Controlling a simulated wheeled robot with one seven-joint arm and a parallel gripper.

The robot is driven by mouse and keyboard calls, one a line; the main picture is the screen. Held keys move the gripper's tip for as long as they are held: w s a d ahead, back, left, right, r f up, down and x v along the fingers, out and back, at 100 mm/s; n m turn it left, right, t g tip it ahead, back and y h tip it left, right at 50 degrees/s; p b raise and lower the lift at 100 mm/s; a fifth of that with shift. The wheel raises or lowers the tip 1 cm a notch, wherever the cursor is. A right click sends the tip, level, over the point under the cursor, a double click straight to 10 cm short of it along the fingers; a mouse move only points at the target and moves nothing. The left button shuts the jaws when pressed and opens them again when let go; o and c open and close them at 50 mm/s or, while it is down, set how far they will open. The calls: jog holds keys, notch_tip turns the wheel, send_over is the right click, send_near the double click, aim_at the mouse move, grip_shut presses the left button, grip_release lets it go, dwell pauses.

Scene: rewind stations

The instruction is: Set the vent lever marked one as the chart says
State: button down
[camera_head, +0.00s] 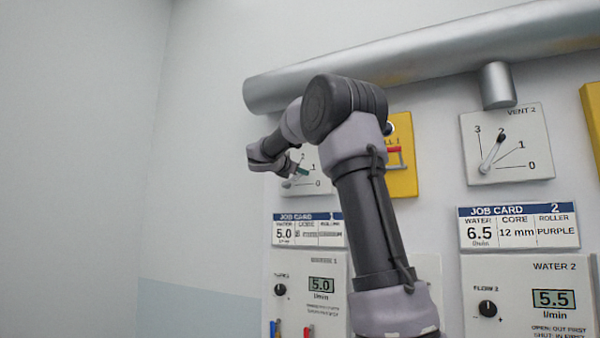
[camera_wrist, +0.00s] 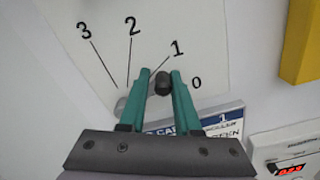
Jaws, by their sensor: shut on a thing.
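The vent 1 panel (camera_head: 313,181) is a pale plate on the wall, partly hidden behind my arm in the head view. In the wrist view its dial (camera_wrist: 165,20) shows marks 3, 2, 1 and 0. The black knob (camera_wrist: 163,85) of its lever sits between my gripper's (camera_wrist: 161,75) two teal fingers, which are shut on it. The knob appears near the 1 line, on the side towards 0; its exact setting is hard to tell. In the head view my gripper (camera_head: 299,172) is at this panel. No chart of vent settings is readable.
The vent 2 panel (camera_head: 507,144) is at right, its lever near 2. Yellow panel (camera_head: 403,155) with a red handle is beside vent 1. Job card 1 (camera_head: 309,230) and the water 1 panel (camera_head: 308,295) are below. A metal pipe (camera_head: 430,55) runs above.

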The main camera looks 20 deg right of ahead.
jog(key=shift+w+a+r+n, duration=0.1)
jog(key=shift+n, duration=0.2)
jog(key=shift+w+a+r+n, duration=0.35)
jog(key=shift+r+n, duration=0.1)
jog(key=shift+n, duration=0.45)
jog(key=shift+w+a+r+n, duration=0.25)
jog(key=shift+w+r+n, duration=0.2)
jog(key=shift+n, duration=0.45)
jog(key=shift+w+a+r+n, duration=0.3)
jog(key=shift+r+n, duration=0.15)
jog(key=shift+n, duration=0.45)
jog(key=c, duration=0.8)
grip_release()
jog(key=shift+r, duration=0.1)
jog(key=shift+o, duration=0.2)
jog(key=v, duration=1)
jog(key=shift+s+a, duration=0.25)
jog(key=shift+a, duration=0.1)
